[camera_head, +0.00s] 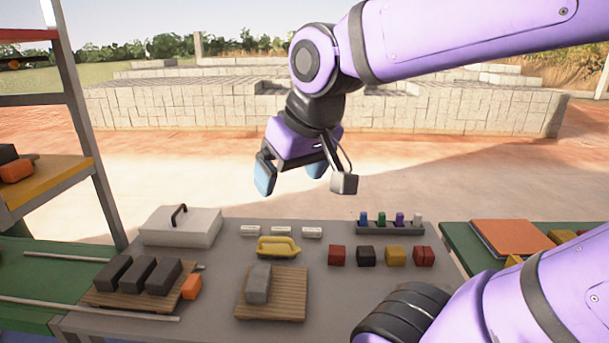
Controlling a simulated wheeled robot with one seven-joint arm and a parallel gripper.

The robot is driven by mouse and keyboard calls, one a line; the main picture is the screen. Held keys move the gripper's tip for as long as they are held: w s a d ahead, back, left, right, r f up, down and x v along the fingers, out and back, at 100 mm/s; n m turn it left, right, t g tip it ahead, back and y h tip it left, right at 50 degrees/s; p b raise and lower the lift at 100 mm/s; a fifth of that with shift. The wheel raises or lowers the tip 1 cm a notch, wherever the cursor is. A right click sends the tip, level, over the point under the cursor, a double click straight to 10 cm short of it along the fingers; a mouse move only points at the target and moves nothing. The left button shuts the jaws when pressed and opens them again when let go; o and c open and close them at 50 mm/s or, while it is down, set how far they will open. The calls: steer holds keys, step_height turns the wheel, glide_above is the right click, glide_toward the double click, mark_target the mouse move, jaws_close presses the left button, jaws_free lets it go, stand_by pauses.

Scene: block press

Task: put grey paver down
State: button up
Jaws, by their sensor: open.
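A grey paver (258,282) lies on a slatted wooden board (272,308) near the front middle of the grey table. My gripper (290,182) is open and empty, with blue fingertips pointing down. It is in the air above the back of the table, well clear of the paver and touching nothing.
A yellow-handled tool (278,247) lies behind the paver. A white lidded box (180,229) stands back left. Small red, dark and yellow blocks (395,256) line the right, before a rack (389,230).

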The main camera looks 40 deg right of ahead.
steer(key=shift+s+a+r+n, duration=0.1)
steer(key=shift+s+r+n, duration=0.1)
steer(key=shift+s, duration=0.65)
steer(key=shift+s+a+r+n, duration=0.1)
steer(key=shift+s+n, duration=0.1)
steer(key=shift+s, duration=0.6)
